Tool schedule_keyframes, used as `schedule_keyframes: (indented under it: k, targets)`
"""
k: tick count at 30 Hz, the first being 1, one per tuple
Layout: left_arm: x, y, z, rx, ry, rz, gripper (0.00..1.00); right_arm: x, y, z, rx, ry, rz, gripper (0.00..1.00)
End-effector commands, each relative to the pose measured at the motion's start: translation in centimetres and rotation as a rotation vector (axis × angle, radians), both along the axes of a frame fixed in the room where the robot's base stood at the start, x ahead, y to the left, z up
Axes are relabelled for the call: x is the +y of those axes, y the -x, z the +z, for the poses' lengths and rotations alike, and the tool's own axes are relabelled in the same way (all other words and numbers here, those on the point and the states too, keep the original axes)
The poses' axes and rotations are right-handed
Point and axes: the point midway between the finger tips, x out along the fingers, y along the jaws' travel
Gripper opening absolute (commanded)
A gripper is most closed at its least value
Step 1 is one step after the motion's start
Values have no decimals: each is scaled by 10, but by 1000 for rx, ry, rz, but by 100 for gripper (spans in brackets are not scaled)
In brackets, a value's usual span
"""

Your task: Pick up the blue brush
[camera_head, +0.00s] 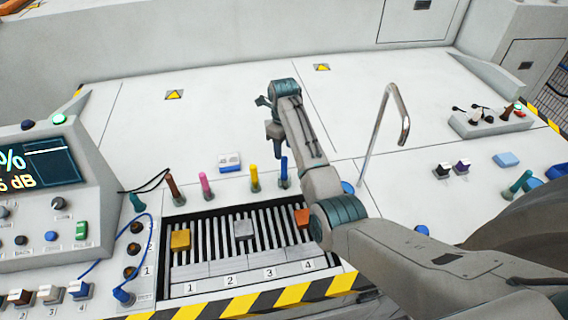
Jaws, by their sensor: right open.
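Several upright coloured sticks stand in a row behind the slotted panel. The blue one (284,172), which I take as the blue brush, is the rightmost of the row, just right of the yellow one (254,178). My right gripper (273,132) hangs above and slightly left of the blue stick, apart from it. It is open and nothing shows in it. The forearm runs up from the lower right, just right of the blue stick. My left gripper is not in view.
Pink (205,184), brown (173,188) and teal (137,202) sticks stand further left. The slotted panel (205,270) holds several coloured blocks. A bent metal rod (378,125) rises right of my forearm. A console (45,215) stands left. The white deck behind is mostly clear.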

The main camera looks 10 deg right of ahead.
Motion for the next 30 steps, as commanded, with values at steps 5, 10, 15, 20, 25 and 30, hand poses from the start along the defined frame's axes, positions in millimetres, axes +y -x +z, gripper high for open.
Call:
schedule_keyframes:
  k: [5,10,15,20,25,30]
  targets:
    - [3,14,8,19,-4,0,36,0,1,-28,4,1,0,47]
    - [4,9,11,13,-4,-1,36,0,1,-42,1,0,-1,47]
    - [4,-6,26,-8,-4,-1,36,0,7,-60,6,1,0,47]
    - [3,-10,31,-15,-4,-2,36,0,8,-84,3,1,-1,47]
    - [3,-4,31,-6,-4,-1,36,0,8,-94,1,1,-1,47]
    - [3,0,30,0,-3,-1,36,0,8,-95,0,0,-1,47]
